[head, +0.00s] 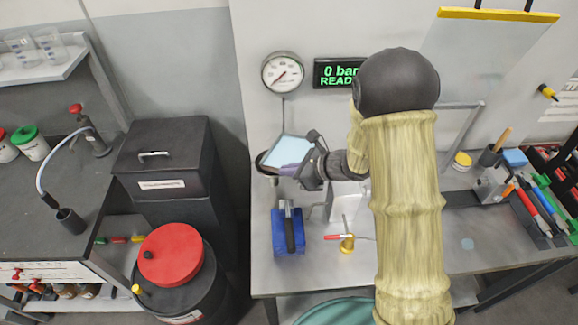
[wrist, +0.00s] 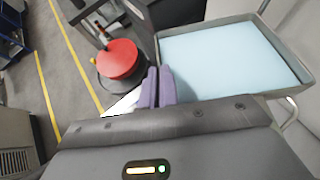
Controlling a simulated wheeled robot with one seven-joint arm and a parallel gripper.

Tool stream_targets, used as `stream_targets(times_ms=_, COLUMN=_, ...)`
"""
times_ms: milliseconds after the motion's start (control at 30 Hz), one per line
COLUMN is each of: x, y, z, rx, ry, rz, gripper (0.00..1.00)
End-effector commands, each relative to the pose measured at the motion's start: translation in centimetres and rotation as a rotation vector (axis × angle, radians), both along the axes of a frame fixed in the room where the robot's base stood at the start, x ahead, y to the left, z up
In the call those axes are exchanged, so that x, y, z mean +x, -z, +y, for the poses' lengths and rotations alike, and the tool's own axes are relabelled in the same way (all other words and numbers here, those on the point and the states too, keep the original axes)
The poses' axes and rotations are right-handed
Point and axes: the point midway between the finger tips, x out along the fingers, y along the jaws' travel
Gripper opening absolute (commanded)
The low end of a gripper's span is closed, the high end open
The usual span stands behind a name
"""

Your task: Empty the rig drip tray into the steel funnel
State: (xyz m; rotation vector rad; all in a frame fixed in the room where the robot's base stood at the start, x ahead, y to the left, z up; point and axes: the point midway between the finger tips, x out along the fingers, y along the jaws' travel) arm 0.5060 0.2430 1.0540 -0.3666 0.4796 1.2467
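The drip tray (head: 289,152) is a shallow grey rectangular pan with a pale blue surface inside. It is at the back left of the bench in the head view and fills the upper right of the wrist view (wrist: 284,88). My gripper (head: 288,171) is beside its near edge. The purple fingers (wrist: 158,88) are close together at the tray's side and appear shut on it; the contact itself is hidden. A dark rounded rim (head: 264,163) shows at the tray's left, mostly covered; I cannot tell whether it is the steel funnel.
A blue-based tool (head: 287,232) and a brass valve with a red handle (head: 346,243) stand on the bench (head: 310,278) in front. A black drum with a red lid (head: 171,254) and a dark bin (head: 163,158) stand left. A gauge (head: 283,73) is on the wall behind.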

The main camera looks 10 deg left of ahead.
Motion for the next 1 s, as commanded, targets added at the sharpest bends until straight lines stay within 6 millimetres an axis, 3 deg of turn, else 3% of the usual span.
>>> stream_targets(times_ms=1000, x=0.08, y=-0.98, z=0.3, rx=-0.119, ry=-0.001, rz=0.035, gripper=0.0)
